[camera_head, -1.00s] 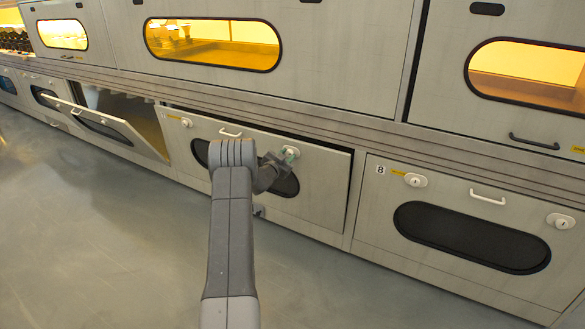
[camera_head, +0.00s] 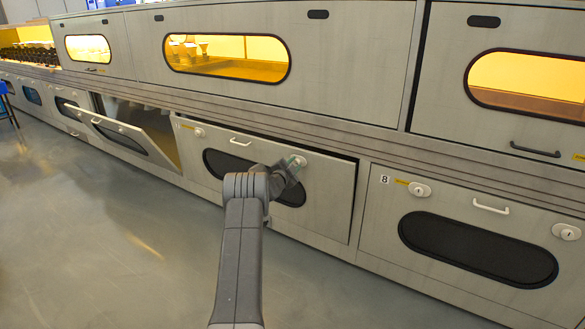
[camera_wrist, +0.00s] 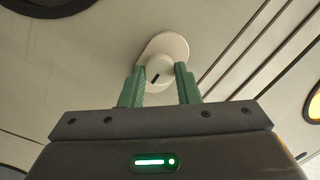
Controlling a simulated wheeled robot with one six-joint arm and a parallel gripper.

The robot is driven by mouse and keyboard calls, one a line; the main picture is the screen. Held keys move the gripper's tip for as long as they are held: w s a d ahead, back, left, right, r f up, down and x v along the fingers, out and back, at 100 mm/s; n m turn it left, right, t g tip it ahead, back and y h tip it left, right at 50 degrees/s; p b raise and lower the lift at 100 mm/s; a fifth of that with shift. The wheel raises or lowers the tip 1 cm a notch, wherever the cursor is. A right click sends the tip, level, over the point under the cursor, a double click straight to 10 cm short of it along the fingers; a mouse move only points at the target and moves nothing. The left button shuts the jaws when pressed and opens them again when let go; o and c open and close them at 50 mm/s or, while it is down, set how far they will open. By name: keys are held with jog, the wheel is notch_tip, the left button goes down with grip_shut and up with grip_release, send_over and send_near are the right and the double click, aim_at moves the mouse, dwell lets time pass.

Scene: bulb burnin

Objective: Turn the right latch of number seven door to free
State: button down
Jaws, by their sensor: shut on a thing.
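The door (camera_head: 228,182) at the middle of the lower row has a dark oval window; its number is too small to read. Its top and right edges show a dark gap, so it stands slightly ajar. Its right latch (camera_head: 300,159) is a white knob near the upper right corner. The latch also shows in the wrist view (camera_wrist: 165,46), with a slanted dark mark on its round knob. My gripper (camera_wrist: 160,74) has its green fingers on both sides of that knob, shut on it. In the head view my gripper (camera_head: 294,164) partly covers the latch.
The same door has a left latch (camera_head: 199,132) and a white handle (camera_head: 240,142). Door 8 (camera_head: 375,235), to the right, is closed. A door (camera_head: 150,137) to the left hangs tilted open. Lit oven windows (camera_head: 225,69) run above. The floor (camera_head: 100,240) in front is clear.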

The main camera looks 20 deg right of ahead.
dwell(0.3)
jog(key=c, duration=1.1)
grip_release()
jog(key=p+v, duration=0.3)
jog(key=v, duration=1.1)
jog(key=shift+p, duration=0.35)
jog(key=shift+w, duration=0.1)
jog(key=b+x, duration=0.3)
jog(key=x, duration=0.9)
jog(key=shift+f, duration=0.1)
jog(key=shift+b+x, duration=0.3)
jog(key=shift+x, duration=0.65)
